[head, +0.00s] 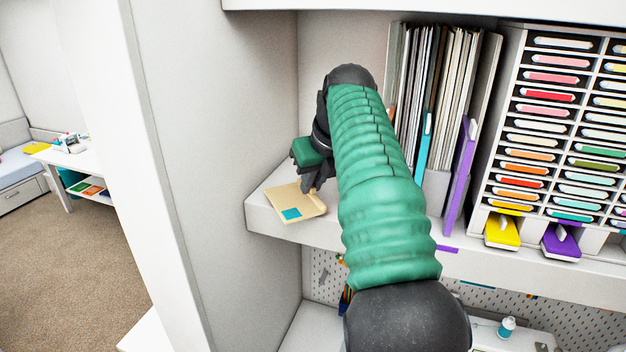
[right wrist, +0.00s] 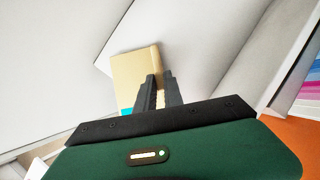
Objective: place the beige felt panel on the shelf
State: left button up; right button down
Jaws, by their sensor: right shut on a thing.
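The beige felt panel (head: 292,203), with a teal patch at its near corner, lies at the left end of the white shelf (head: 262,221). It looks flat on or very close to the surface; I cannot tell if it fully touches. My right gripper (head: 314,187) is over the panel's right side and shut on its edge. In the right wrist view the fingers (right wrist: 160,92) close on the right edge of the panel (right wrist: 130,72). The panel's gripped edge is partly hidden by the fingers. My left gripper is not in view.
Right of my arm stand upright folders (head: 462,85) and a purple divider (head: 459,178). Further right is a rack of coloured strips (head: 535,130). A side wall (head: 215,120) closes the shelf's left end. A pegboard (head: 575,322) is below the shelf.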

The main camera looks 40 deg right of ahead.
jog(key=shift+w+f, duration=0.3)
jog(key=shift+f, duration=0.3)
jog(key=shift+d, duration=0.2)
jog(key=c, duration=1.8)
grip_release()
jog(key=shift+s+d, duration=0.15)
jog(key=shift+d, duration=0.05)
jog(key=o, duration=0.3)
jog(key=shift+s+d, duration=0.2)
jog(key=shift+d, duration=0.15)
jog(key=shift+o, duration=0.2)
jog(key=shift+w+a, duration=0.15)
jog(key=shift+a, duration=0.1)
jog(key=shift+a+r, duration=0.15)
jog(key=shift+r, duration=0.15)
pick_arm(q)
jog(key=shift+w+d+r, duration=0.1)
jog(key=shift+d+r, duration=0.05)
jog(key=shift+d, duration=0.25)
pick_arm(e)
jog(key=v, duration=1.1)
jog(key=shift+r, duration=0.15)
